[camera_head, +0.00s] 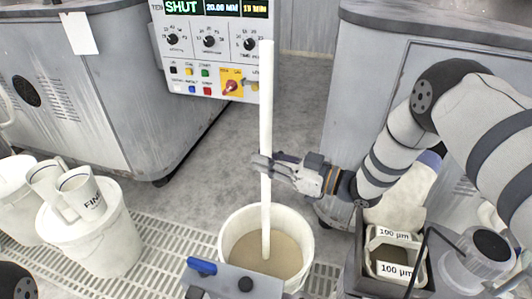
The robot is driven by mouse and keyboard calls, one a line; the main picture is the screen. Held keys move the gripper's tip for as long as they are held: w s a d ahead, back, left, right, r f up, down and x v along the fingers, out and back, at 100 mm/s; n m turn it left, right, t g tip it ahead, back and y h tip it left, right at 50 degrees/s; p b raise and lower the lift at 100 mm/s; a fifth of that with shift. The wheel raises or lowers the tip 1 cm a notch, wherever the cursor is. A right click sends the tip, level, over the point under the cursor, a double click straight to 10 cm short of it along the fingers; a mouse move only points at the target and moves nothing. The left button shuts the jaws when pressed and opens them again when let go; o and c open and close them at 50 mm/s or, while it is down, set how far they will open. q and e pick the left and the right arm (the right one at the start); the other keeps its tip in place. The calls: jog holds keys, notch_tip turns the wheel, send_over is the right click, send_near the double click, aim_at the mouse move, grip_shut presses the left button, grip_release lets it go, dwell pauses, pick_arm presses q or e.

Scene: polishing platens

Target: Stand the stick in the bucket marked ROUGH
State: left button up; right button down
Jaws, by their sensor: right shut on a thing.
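A long pale stick (266,110) stands upright in the middle of the head view. My right gripper (264,166) comes in from the right and is shut on it around mid-length. The stick's lower end shows against the tan contents of a round white bucket (228,228); I cannot tell whether it touches the bottom. No marking shows on this bucket's visible side, so I cannot read whether it is ROUGH. Its front is partly hidden by a grey part with a blue handle. My left gripper is not in view.
At left, another white bucket (105,248) carries jugs, one jug (84,194) lettered FIN. A dark crate (352,270) with containers labelled 100 µm stands at lower right. A control panel (200,60) hangs behind the stick. Grated floor (165,225) lies between the buckets.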

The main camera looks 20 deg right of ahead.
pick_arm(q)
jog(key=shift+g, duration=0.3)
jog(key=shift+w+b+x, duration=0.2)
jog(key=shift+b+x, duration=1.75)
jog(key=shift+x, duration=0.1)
pick_arm(e)
jog(key=shift+f, duration=3.3)
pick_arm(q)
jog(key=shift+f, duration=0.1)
pick_arm(e)
jog(key=c, duration=1.4)
grip_release()
jog(key=shift+o, duration=0.2)
send_near(267, 180)
jog(key=shift+s+d+f, duration=0.15)
jog(key=shift+d+f, duration=0.3)
jog(key=shift+d, duration=0.4)
